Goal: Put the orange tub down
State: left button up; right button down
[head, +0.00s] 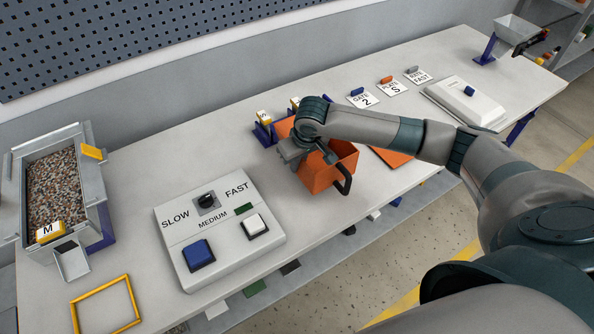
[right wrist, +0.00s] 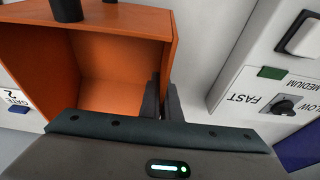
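The orange tub (head: 321,178) is an open box with a dark handle on its front, near the front edge of the table, right of the control box. My right gripper (head: 305,160) is at its left wall. In the right wrist view the tub (right wrist: 108,60) looks empty. There the right gripper's fingers (right wrist: 161,102) stand close together, one on each side of the tub's wall, and look shut on it. Whether the tub's bottom touches the table is hard to tell. My left gripper is not in view.
A control box (head: 218,230) with a dial and buttons stands to the left. An orange flat patch (head: 393,158) lies to the right, partly behind my arm. Behind are small blue stands (head: 264,131) and label cards (head: 363,99). A stone-filled hopper (head: 97,190) stands far left.

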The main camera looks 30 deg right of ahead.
aim_at(297, 174)
dwell(0.3)
notch_tip(297, 174, down, 3)
jog(key=shift+f+p, duration=0.2)
jog(key=shift+p, duration=0.55)
jog(key=shift+f, duration=0.3)
jog(key=c, duration=2)
grip_release()
jog(key=shift+f, duration=0.15)
jog(key=b+v, duration=0.2)
jog(key=v, duration=1)
